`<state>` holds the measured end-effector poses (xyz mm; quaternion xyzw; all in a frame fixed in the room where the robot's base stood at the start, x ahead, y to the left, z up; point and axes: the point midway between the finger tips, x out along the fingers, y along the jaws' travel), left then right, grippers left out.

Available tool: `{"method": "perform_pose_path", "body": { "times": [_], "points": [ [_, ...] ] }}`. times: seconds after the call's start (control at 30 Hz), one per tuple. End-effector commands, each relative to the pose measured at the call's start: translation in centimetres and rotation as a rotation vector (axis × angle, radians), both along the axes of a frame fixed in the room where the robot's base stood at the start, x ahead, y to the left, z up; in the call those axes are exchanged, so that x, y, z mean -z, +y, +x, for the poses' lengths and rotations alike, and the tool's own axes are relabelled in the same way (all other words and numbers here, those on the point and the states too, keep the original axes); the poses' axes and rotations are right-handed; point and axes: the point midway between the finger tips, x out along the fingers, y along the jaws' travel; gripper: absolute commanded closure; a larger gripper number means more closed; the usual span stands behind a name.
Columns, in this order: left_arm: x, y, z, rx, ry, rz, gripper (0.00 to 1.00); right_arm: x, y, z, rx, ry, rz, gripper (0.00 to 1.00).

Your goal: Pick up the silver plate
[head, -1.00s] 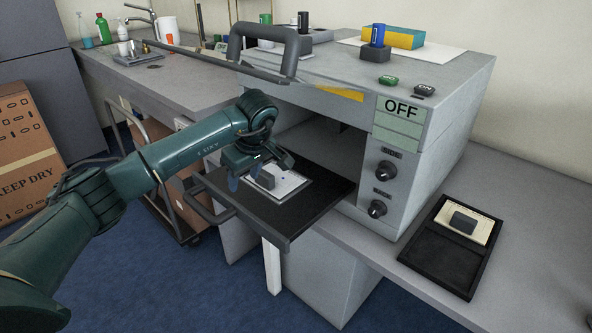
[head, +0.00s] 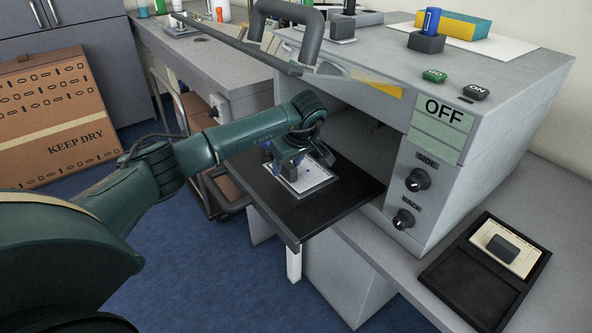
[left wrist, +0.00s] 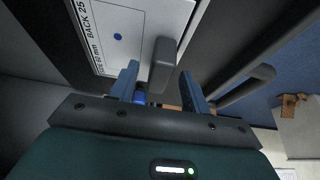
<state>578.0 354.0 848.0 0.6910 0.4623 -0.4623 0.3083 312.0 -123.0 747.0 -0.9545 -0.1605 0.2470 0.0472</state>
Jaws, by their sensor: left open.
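The silver plate (head: 311,181) lies flat on the black pulled-out shelf of the grey oven-like machine. In the left wrist view the plate (left wrist: 120,35) shows a pale face with a blue dot, "BACK 25" lettering and an upright grey grip block (left wrist: 161,65). My left gripper (head: 287,165) is over the plate's left part and hides the block in the head view. In the left wrist view its open fingers (left wrist: 161,88) stand on either side of the block's near end, with visible gaps. My right gripper is not in view.
The grey machine (head: 480,110) stands behind the black shelf (head: 345,196), its raised door handle (head: 305,40) above my arm. A black tray (head: 470,275) with a cream plate (head: 512,252) lies at right. A cardboard box (head: 50,125) stands on the floor at left.

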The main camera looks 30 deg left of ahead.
Motion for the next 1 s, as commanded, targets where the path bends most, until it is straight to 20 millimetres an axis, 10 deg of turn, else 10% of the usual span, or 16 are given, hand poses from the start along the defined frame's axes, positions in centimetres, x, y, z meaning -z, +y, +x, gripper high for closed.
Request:
{"method": "perform_pose_path", "body": {
  "times": [0.37, 1.0],
  "points": [
    [1.09, 0.40, 0.16, 0.000, -0.001, 0.000, 0.54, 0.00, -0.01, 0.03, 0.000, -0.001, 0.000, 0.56],
    [1.05, 0.40, 0.17, 0.000, -0.001, 0.000, 1.00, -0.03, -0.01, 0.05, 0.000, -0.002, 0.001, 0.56]
  ]
}}
